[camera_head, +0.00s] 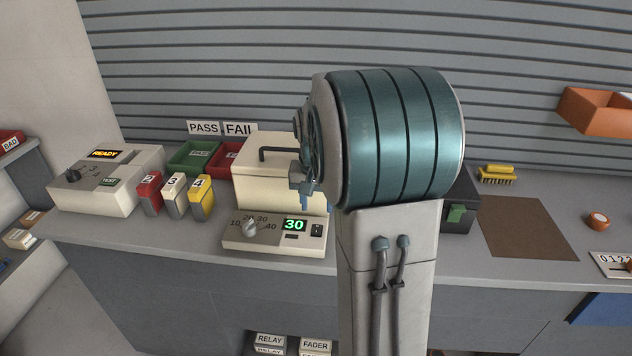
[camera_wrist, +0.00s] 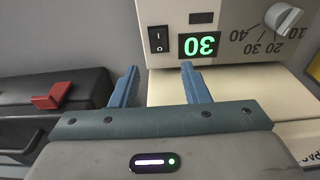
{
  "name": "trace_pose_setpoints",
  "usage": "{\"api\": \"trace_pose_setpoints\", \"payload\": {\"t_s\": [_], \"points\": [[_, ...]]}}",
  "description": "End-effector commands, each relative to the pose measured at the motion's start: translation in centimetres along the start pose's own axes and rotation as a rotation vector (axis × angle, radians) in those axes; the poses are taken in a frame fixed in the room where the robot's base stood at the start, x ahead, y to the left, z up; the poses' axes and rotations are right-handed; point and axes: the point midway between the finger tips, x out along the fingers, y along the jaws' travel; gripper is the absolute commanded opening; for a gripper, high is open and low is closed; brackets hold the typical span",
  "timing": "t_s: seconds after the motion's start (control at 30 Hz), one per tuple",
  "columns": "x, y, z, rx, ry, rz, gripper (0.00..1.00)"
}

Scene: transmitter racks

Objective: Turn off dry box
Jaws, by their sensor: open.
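The dry box (camera_head: 262,190) is a cream box with a dark lid handle, standing on the counter. Its front panel (camera_head: 236,238) has a grey knob (camera_head: 251,229) with a 10–40 scale, a lit green display (camera_head: 294,225) reading 30 and a black rocker switch (camera_head: 316,230). In the wrist view the panel appears upside down, with the switch (camera_wrist: 158,39) beside the lit display (camera_wrist: 199,44). My gripper (camera_wrist: 160,68) is open and empty, its blue fingers apart below the switch in that picture. In the head view my arm hides part of the box's right side.
A black case (camera_head: 461,190) with a green latch stands right of the dry box; a red latch (camera_wrist: 52,96) shows in the wrist view. Left are red, white and yellow numbered blocks (camera_head: 174,187), a READY tester (camera_head: 100,185) and a green bin (camera_head: 190,157). A brown mat (camera_head: 528,228) lies right.

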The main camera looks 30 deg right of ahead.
Motion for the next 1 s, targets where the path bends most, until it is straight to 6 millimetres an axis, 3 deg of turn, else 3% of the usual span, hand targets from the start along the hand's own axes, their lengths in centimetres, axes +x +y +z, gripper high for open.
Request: {"api": "trace_pose_setpoints", "payload": {"t_s": [0.2, 0.4, 1.0], "points": [[-4.8, 0.0, -0.1, 0.0, 0.004, -0.001, 0.42], [-7.2, 0.0, -0.1, 0.0, 0.002, 0.0, 0.42], [-7.8, 0.0, 0.0, 0.0, 0.0, 0.0, 0.42]]}}
